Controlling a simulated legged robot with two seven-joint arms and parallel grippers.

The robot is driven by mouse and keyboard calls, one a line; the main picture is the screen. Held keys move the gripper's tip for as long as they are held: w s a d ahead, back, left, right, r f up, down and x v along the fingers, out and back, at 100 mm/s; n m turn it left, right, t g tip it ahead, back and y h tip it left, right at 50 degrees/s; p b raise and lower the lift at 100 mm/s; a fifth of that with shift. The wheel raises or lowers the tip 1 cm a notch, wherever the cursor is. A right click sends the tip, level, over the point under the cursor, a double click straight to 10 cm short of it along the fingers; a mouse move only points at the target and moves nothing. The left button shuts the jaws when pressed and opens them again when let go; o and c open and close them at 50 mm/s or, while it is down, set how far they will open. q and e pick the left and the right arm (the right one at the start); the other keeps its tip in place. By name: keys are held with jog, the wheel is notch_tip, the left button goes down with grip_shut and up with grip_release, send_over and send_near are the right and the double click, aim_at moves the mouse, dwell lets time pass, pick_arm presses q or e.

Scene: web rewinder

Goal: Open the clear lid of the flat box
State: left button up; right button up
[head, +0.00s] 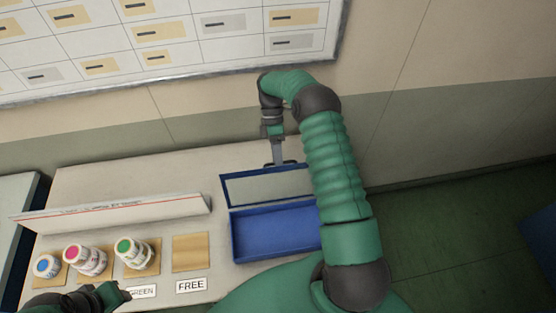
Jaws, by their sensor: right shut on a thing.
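The flat blue box (275,233) sits on the pale table, its blue interior showing. Its clear lid (268,188), in a blue frame, stands raised along the box's far side. My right gripper (278,162) reaches down at the lid's top edge and is shut on a dark handle there. My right arm hides the right end of the box and lid. My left gripper (108,296) is low at the left, in front of the bottles; its finger opening is not clear.
Blue-, pink- and green-capped bottles (132,252) stand on wooden squares at the left. An empty wooden square (190,253) lies behind the FREE label (191,286). A long white folded strip (120,214) lies behind the bottles. The wall with a chart board (220,50) is close behind.

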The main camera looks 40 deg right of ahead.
jog(key=shift+w+a, duration=0.1)
dwell(0.4)
dwell(0.3)
jog(key=b+v, duration=0.2)
jog(key=v, duration=0.5)
jog(key=shift+r, duration=0.25)
